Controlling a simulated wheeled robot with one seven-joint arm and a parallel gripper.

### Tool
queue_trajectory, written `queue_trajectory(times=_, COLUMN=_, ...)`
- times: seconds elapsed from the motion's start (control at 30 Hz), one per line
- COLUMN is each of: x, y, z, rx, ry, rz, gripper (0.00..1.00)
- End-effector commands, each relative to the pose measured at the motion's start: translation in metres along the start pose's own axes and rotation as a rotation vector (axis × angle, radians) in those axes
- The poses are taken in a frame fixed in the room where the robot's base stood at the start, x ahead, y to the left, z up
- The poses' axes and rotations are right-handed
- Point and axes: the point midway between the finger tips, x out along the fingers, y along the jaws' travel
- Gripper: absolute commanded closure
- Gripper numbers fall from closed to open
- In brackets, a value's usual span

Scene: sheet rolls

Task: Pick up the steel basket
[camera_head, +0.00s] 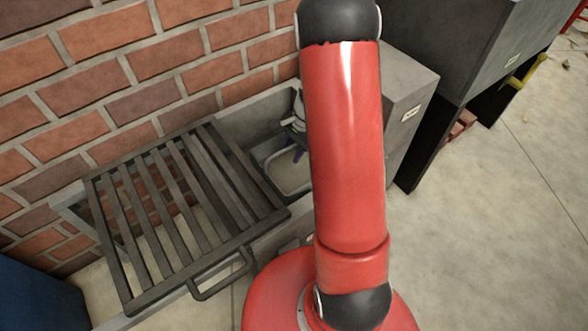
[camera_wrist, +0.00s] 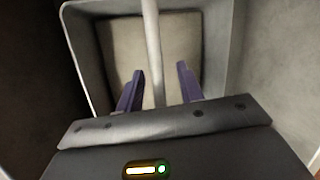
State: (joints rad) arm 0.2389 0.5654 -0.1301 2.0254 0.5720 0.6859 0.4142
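The steel basket (camera_head: 290,183) is a pale grey, open-topped box in the recess of the grey trough, partly hidden behind my red arm in the head view. In the wrist view the basket (camera_wrist: 86,62) shows its walls, a beige bottom and a light bar-like handle (camera_wrist: 152,40) running across it. My gripper (camera_wrist: 159,88) is open, with its two purple fingers apart on either side of the handle and a visible gap to each. In the head view my gripper (camera_head: 292,146) is small over the basket. The handle's near end is hidden by my gripper body.
A dark slatted grate (camera_head: 185,215) with a front handle lies left of the basket. The trough (camera_head: 240,118) stands against a brick wall (camera_head: 100,75). A grey box (camera_head: 405,95) and a dark cabinet (camera_head: 470,50) stand right. Open floor (camera_head: 490,230) lies at the right.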

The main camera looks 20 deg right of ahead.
Motion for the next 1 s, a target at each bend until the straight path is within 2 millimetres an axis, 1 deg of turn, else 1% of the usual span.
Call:
queue_trajectory(times=0.67, x=0.0044, y=0.0007, z=-0.0013, rx=0.0, ry=0.0, rz=0.0, gripper=0.63)
queue_trajectory(times=0.77, x=0.0044, y=0.0007, z=-0.0013, rx=0.0, ry=0.0, rz=0.0, gripper=0.73)
queue_trajectory(times=0.97, x=0.0044, y=0.0007, z=-0.0013, rx=0.0, ry=0.0, rz=0.0, gripper=0.99)
queue_trajectory(times=1.0, x=0.0044, y=0.0007, z=-0.0013, rx=0.0, ry=0.0, rz=0.0, gripper=1.0)
